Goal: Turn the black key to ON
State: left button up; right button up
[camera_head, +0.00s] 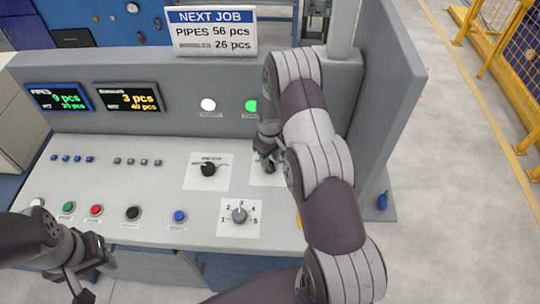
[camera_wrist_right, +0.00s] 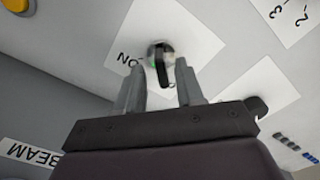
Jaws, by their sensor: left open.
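The black key (camera_wrist_right: 161,68) stands in a round lock on a white plate, seen in the wrist view. The word ON is printed beside it, and its grip runs up and down in that picture. My right gripper (camera_wrist_right: 159,75) is open, with one finger on each side of the key and gaps visible between. In the head view, my right gripper (camera_head: 264,164) is over the key's white plate (camera_head: 259,179), and my arm hides most of it. My left gripper (camera_head: 86,283) is open and empty at the front left, off the panel.
A black knob (camera_head: 208,169) sits on the plate left of the key. A grey numbered dial (camera_head: 239,214) is nearer the front. Several push buttons line the panel's front edge. The upright back panel carries a white lamp (camera_head: 208,104) and a green one (camera_head: 251,106).

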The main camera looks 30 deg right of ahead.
jog(key=shift+w+f, duration=0.1)
jog(key=shift+f, duration=0.35)
jog(key=shift+a+f, duration=0.15)
jog(key=shift+f, duration=0.05)
grip_shut()
